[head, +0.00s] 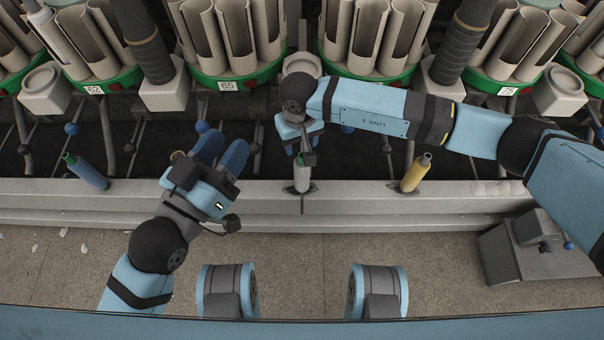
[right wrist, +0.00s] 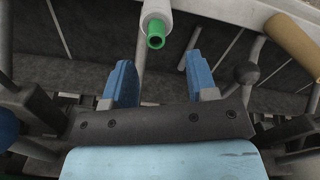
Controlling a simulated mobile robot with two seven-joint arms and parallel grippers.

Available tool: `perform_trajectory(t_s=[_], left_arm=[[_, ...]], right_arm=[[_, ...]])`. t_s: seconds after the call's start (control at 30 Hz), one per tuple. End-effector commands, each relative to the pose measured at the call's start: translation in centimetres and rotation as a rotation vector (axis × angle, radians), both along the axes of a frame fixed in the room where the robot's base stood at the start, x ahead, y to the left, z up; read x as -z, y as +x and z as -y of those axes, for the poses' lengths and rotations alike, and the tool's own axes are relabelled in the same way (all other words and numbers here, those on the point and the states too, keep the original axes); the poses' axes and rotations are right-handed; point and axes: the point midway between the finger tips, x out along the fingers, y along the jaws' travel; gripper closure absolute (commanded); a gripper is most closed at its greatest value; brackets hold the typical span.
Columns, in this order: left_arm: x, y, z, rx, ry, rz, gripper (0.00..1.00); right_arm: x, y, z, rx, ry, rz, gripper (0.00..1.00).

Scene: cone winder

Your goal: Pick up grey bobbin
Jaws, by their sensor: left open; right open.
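The grey bobbin (head: 302,181), pale with a green tip, stands at the metal ledge in the middle of the head view. It also shows in the right wrist view (right wrist: 157,16), its green end facing the camera. My right gripper (head: 300,147) is over the bobbin's top in the head view and partly hides it. In the right wrist view the open blue fingers (right wrist: 159,72) have an empty gap, with the bobbin's green end just beyond, roughly centred. My left gripper (head: 222,150) is open and empty, left of the bobbin, above the ledge.
A blue bobbin (head: 87,172) leans at the ledge on the left and a yellow bobbin (head: 416,174) on the right; the yellow one also shows in the right wrist view (right wrist: 291,42). Levers with ball knobs (head: 72,129) stand behind the ledge (head: 350,196).

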Motion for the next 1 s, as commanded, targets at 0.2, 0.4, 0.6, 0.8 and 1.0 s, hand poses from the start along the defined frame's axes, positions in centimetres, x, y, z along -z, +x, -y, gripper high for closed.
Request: perform_trajectory(t_s=[0.2,0.4,0.6,0.8,1.0], left_arm=[[0.9,0.0,0.1,0.006,0.01,-0.019,0.57],[2.8,0.2,0.2,0.024,0.038,-0.071,0.57],[3.4,0.2,0.3,0.033,0.051,-0.095,0.57],[3.3,0.2,0.3,0.033,0.052,-0.096,0.57],[3.3,0.2,0.3,0.033,0.051,-0.095,0.57]], right_arm=[[1.8,-0.1,0.1,0.001,0.0,-0.001,0.47],[4.9,-0.4,0.5,0.002,0.001,-0.004,0.47],[6.1,-0.3,0.5,0.0,0.0,-0.001,0.47],[6.1,-0.3,0.5,0.0,0.0,0.0,0.47],[6.1,-0.3,0.5,0.0,0.0,0.0,0.93]])
